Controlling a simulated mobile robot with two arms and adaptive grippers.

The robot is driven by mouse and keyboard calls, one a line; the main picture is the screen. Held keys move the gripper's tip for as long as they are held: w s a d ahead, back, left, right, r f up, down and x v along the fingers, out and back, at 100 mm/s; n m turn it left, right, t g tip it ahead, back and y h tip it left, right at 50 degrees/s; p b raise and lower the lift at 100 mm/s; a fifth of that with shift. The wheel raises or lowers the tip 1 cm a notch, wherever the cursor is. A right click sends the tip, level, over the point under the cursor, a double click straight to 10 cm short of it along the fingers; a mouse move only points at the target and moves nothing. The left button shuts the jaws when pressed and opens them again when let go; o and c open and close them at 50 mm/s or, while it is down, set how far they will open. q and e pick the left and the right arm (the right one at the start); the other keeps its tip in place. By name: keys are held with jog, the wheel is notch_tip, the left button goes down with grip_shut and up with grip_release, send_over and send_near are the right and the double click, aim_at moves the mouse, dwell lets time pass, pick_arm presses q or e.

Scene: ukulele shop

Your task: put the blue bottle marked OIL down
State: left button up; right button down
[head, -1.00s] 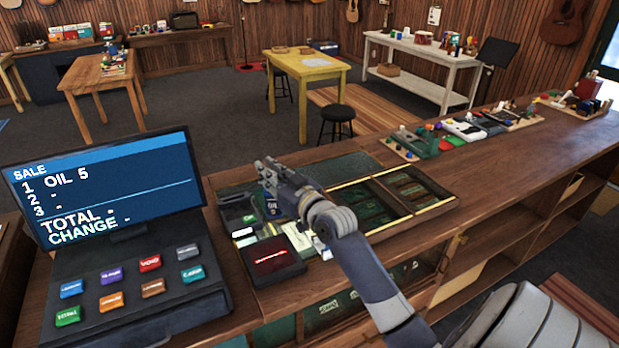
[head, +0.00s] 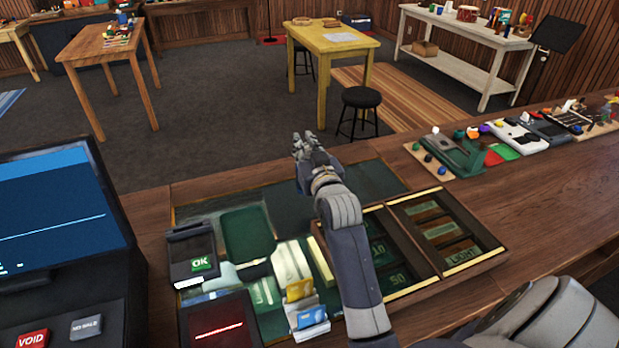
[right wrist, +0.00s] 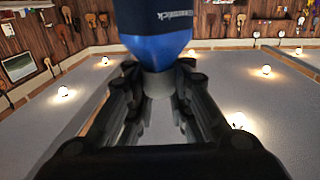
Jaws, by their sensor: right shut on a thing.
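My right gripper (head: 308,147) is over the counter, above the back part of the dark green mat (head: 380,178). It is shut on the blue bottle (right wrist: 158,50), which fills the top middle of the right wrist view between the fingers. Only part of the bottle shows there, with white lettering on its dark upper part; the word OIL is not readable. In the head view the bottle is hidden by my gripper and arm, and I cannot tell whether it touches the mat. My left gripper is not in view.
A card terminal (head: 192,252), a green tray (head: 248,233), card holders (head: 305,305) and a partitioned cash tray (head: 478,268) crowd the near counter. The register screen (head: 55,215) stands left. A green stand (head: 455,155) lies farther right. Bare wood (head: 150,215) shows left of the mat.

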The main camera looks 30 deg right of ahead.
jog(key=shift+s+a+f, duration=0.15)
jog(key=shift+a+f, duration=0.05)
jog(key=shift+f, duration=0.8)
jog(key=f, duration=0.3)
jog(key=shift+w+d+f+p, duration=0.2)
jog(key=shift+f+p, duration=0.1)
jog(key=shift+p, duration=0.1)
jog(key=shift+f, duration=0.4)
jog(key=shift+s, duration=0.1)
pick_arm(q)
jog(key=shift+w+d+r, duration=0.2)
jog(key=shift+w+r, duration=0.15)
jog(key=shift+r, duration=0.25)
pick_arm(e)
jog(key=shift+f, duration=0.1)
jog(key=c, duration=2)
grip_release()
jog(key=shift+f, duration=0.15)
jog(key=o, duration=0.6)
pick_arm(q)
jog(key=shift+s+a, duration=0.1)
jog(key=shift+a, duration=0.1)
